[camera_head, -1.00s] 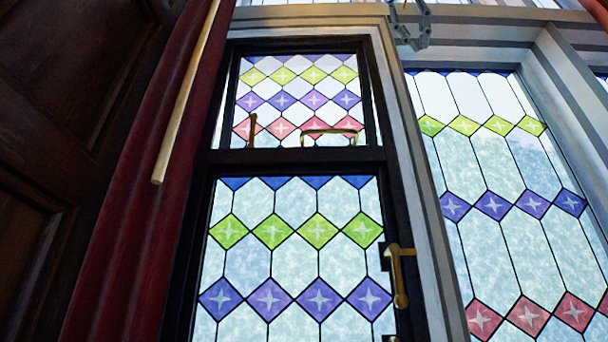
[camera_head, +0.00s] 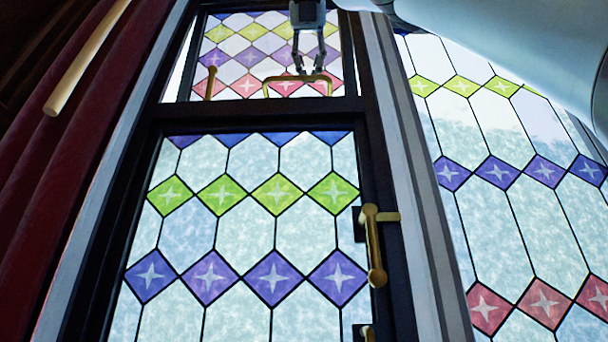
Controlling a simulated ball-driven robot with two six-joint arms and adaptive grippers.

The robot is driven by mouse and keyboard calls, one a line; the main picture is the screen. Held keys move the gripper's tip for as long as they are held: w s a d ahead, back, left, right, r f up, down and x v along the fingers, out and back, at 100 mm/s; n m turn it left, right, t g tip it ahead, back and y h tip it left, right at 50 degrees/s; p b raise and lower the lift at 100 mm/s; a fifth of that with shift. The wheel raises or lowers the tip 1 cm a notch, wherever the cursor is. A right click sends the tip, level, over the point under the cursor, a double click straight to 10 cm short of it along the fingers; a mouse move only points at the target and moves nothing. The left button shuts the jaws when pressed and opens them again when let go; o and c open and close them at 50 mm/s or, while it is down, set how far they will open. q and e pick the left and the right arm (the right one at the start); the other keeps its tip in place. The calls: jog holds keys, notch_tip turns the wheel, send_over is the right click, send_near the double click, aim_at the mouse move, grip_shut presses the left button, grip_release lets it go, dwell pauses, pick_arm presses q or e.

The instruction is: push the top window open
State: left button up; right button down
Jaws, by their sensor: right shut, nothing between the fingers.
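The top window (camera_head: 237,46) is a small dark-framed sash with green, purple and red diamond panes, at the top of the head view. A brass bar handle (camera_head: 274,80) runs along its lower edge, and a brass stay (camera_head: 210,83) stands at its lower left. I cannot tell whether the sash is ajar. My right gripper (camera_head: 312,70) is in front of the sash's right part, fingers pointing down just above the handle. It is shut and empty; contact with the handle or glass is unclear. My left gripper is not in view.
Below is a larger stained-glass window (camera_head: 244,237) with a brass latch (camera_head: 374,245) on its right. Another patterned window (camera_head: 492,130) is at right, partly behind my pale arm. A red curtain (camera_head: 85,150) and a wooden rod (camera_head: 88,58) are at left.

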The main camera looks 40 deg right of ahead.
jog(key=b+x, duration=0.1)
jog(key=x, duration=0.6)
jog(key=shift+b, duration=0.3)
jog(key=shift+w+d+f, duration=0.15)
jog(key=shift+w, duration=0.05)
jog(key=shift+w+d+t+h+b, duration=0.6)
jog(key=shift+w+d+t+b, duration=0.25)
jog(key=shift+w, duration=0.3)
jog(key=shift+t+h, duration=0.3)
jog(key=shift+t, duration=0.05)
jog(key=w+d, duration=0.1)
jog(key=w+d+r+p, duration=0.1)
jog(key=w, duration=0.1)
jog(key=shift+d, duration=0.2)
